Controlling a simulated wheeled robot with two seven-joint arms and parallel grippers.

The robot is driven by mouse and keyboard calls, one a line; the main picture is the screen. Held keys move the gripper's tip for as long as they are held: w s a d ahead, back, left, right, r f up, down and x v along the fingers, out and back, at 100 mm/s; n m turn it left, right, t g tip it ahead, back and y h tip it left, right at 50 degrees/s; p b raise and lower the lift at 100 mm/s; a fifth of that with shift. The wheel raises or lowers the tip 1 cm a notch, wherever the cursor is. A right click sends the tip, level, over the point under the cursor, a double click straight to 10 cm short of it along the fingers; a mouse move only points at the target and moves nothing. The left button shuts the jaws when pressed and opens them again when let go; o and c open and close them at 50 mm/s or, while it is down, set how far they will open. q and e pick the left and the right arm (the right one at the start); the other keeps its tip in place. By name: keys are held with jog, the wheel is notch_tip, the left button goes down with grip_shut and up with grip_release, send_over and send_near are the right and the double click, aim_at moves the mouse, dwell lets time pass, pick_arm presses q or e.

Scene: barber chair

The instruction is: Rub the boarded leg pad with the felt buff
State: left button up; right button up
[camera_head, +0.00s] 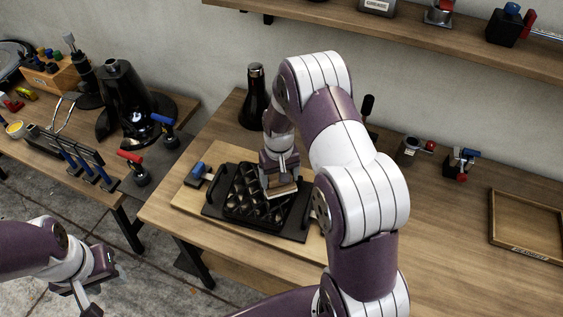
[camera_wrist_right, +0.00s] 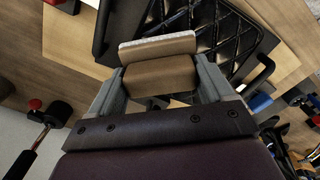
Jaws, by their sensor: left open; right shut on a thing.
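The boarded leg pad is a black, quilted, glossy pad (camera_head: 245,188) on a dark board, lying on a light wooden panel on the bench. It also shows in the right wrist view (camera_wrist_right: 222,32), partly hidden by the buff. My right gripper (camera_head: 281,180) is shut on the felt buff (camera_head: 283,191), a tan block with a pale felt face. In the right wrist view the buff (camera_wrist_right: 160,76) sits between both fingers. It is at the pad's right part; I cannot tell whether it touches. My left gripper (camera_head: 92,300) is open and empty at the lower left, away from the bench.
A red-handled clamp (camera_head: 133,168) and a blue-handled clamp (camera_head: 197,172) stand left of the pad. A dark bottle (camera_head: 255,97) stands behind it. An empty wooden tray (camera_head: 527,222) lies at the right. A shelf (camera_head: 400,28) runs along the wall.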

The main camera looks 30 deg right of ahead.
jog(key=r+p, duration=0.1)
jog(key=r, duration=0.2)
jog(key=shift+s+d+p, duration=0.1)
jog(key=shift+d+p, duration=0.1)
jog(key=shift+p, duration=0.15)
jog(key=shift+r, duration=0.25)
jog(key=shift+r+p, duration=0.15)
jog(key=shift+p, duration=0.15)
jog(key=shift+a, duration=0.1)
